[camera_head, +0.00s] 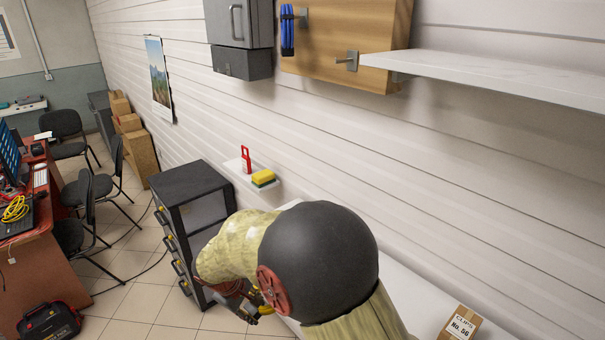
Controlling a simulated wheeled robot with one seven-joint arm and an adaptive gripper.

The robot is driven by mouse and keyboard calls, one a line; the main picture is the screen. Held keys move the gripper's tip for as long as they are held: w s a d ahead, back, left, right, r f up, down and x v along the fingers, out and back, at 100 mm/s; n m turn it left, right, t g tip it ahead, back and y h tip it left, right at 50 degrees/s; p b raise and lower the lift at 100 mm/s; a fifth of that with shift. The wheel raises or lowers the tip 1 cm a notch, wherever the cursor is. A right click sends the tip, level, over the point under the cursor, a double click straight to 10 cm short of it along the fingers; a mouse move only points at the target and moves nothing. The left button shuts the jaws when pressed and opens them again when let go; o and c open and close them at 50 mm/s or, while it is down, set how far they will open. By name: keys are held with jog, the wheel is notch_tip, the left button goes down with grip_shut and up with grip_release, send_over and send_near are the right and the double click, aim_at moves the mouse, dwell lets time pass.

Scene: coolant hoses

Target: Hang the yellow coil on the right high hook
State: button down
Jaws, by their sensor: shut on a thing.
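My gripper (250,308) is at the bottom centre, largely hidden behind my arm. It is shut on a yellow thing (264,310), probably the yellow coil, of which only small curved parts show. It is low, beside the dark drawer cabinet and far below the hook board. The wooden hook board (330,35) is on the wall at the top. A bare metal hook (350,61) sticks out from its lower right part. Another hook (302,17), higher and further left, carries a blue coil (288,31). The top of the board is out of view.
A white shelf (490,78) juts out right of the bare hook. Grey boxes (238,25) hang left of the board. A small ledge (236,175) holds a sponge (263,177) and a red item. The drawer cabinet (190,185) stands below. Another yellow coil (16,209) lies on the red desk.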

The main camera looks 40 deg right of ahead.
jog(key=s+d+r+n+t+h+p, duration=0.1)
jog(key=d+r+h+p, duration=0.35)
jog(key=r, duration=1.45)
jog(key=s+d+r+n+t+h+p, duration=0.1)
jog(key=s+d+r+h+p, duration=0.25)
jog(key=r, duration=1.55)
jog(key=w+d+r+n+h+p, duration=0.1)
jog(key=d+r+h+p, duration=0.4)
jog(key=r, duration=1.4)
jog(key=s+b+x, duration=0.1)
jog(key=s+x, duration=0.1)
jog(key=x, duration=1.1)
jog(key=shift+w+d+f+h, duration=0.2)
jog(key=shift+w+d+h, duration=0.05)
jog(key=shift+d+h, duration=0.1)
jog(key=c, duration=1.3)
grip_release()
jog(key=o, duration=0.3)
jog(key=shift+f, duration=0.1)
